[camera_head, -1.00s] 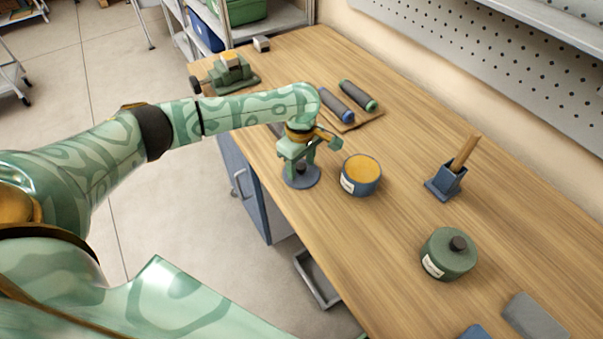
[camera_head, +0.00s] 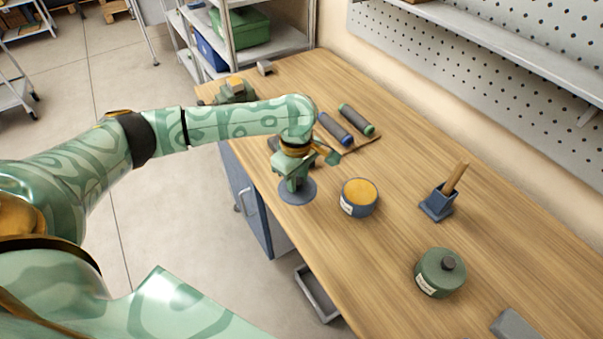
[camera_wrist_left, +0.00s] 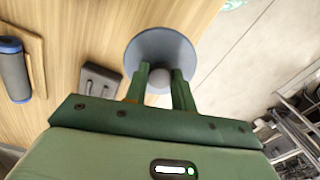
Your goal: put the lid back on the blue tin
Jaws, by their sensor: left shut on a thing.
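The blue tin (camera_head: 358,206) stands open on the bench, showing a yellow-orange content and a white label on its side. The round blue-grey lid (camera_head: 298,195) is left of the tin, near the bench's front edge. My left gripper (camera_head: 297,184) is shut on the lid's knob from above. In the left wrist view the lid (camera_wrist_left: 160,46) lies beyond the fingers (camera_wrist_left: 159,84), with the grey knob between them. I cannot tell whether the lid touches the bench. My right gripper is not in view.
A lidded green tin (camera_head: 440,272) stands to the right. A blue holder (camera_head: 438,203) with a wooden handle stands behind. Two dark rollers (camera_head: 336,129) lie on a board at the back. The bench around the blue tin is clear.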

